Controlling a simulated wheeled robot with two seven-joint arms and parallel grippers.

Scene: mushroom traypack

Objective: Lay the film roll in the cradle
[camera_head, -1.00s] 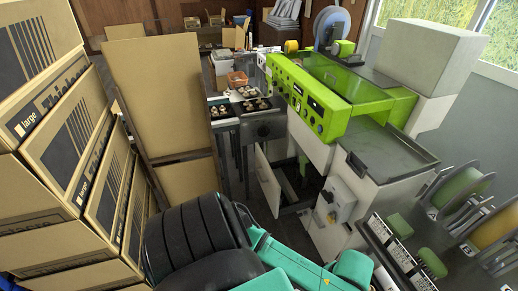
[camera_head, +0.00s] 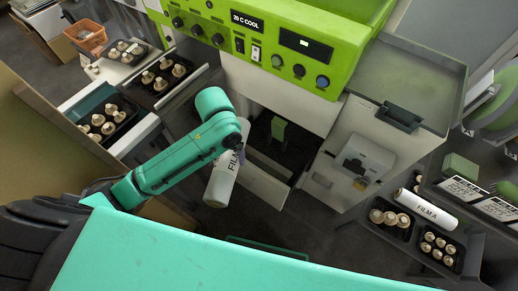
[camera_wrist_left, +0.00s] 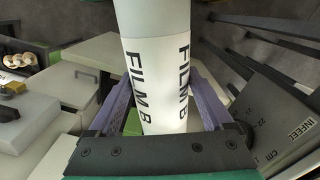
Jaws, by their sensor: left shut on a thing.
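A white film roll marked FILM B (camera_head: 222,180) hangs steeply tilted from my left gripper (camera_head: 237,150), in front of the green machine. In the left wrist view the roll (camera_wrist_left: 155,75) runs up between the two purple fingers of my left gripper (camera_wrist_left: 158,100), which is shut on it. Below the machine's panel, an open dark compartment (camera_head: 268,152) holds a green block (camera_head: 278,128); the roll is outside it, to its left in the picture. I cannot tell for sure which part is the cradle. My right gripper is not in view.
Another roll marked FILM A (camera_head: 426,209) lies at the right beside mushroom trays (camera_head: 392,217). More mushroom trays (camera_head: 110,117) stand at the left. Dark floor shows below.

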